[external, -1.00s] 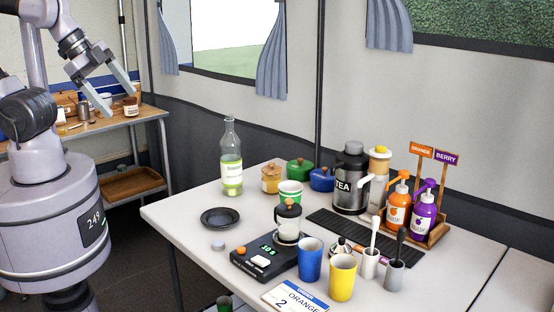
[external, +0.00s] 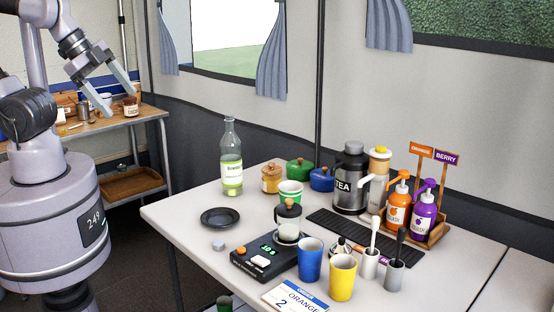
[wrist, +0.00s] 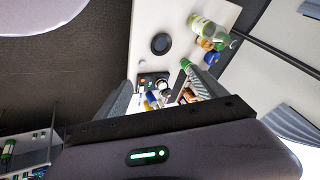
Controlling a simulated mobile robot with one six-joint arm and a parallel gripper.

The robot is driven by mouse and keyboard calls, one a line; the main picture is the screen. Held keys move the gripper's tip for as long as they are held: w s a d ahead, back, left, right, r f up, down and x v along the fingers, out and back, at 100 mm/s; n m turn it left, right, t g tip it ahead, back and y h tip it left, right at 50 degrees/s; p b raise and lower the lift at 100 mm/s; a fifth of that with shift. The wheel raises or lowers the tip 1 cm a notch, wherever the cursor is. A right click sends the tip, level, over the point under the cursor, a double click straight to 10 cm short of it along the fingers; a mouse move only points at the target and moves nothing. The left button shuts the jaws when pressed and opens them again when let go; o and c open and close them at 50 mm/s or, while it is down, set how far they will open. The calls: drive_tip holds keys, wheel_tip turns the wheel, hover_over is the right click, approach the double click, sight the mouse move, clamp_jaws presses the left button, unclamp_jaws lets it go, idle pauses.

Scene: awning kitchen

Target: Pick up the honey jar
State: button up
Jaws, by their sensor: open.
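The honey jar (external: 271,179) is a small amber jar with a light lid. It stands upright on the white table, between the clear bottle (external: 231,160) and the green pot (external: 299,169). In the wrist view the jar (wrist: 206,44) is small and partly overlapped by the bottle. My gripper (external: 118,102) is open and empty, at the upper left of the external view. It is well away from the jar and above the table's height. Its two fingers also show at the sides of the wrist view (wrist: 160,92).
A tea dispenser (external: 350,180) and pump bottles are farther right. The table's left front corner is clear. A back shelf (external: 115,122) holds several small items.

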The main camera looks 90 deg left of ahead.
drive_tip(key=shift+o, duration=0.5)
drive_tip(key=w+a+r+n+p, duration=0.1)
drive_tip(key=w+a+r+n, duration=0.2)
drive_tip(key=w, duration=0.4)
drive_tip(key=n+g+y+p, duration=0.25)
drive_tip(key=n+g, duration=0.25)
drive_tip(key=n, duration=1.1)
hover_over(271, 166)
drive_tip(key=s+d, duration=0.1)
drive_tip(key=d, duration=0.5)
wheel_tip(271, 166, down, 16)
drive_tip(key=shift+n, duration=0.4)
drive_tip(key=b+x, duration=0.3)
drive_tip(key=x, duration=1.1)
drive_tip(key=shift+w+a+b, duration=0.15)
drive_tip(key=shift+b, duration=0.2)
drive_tip(key=b+x, duration=0.1)
drive_tip(key=x, duration=0.2)
drive_tip(key=d+b+x, duration=0.1)
drive_tip(key=x, duration=0.1)
drive_tip(key=shift+a+f+b, duration=0.15)
drive_tip(key=shift+f+b, duration=0.2)
drive_tip(key=shift+f, duration=0.2)
drive_tip(key=shift+r, duration=0.15)
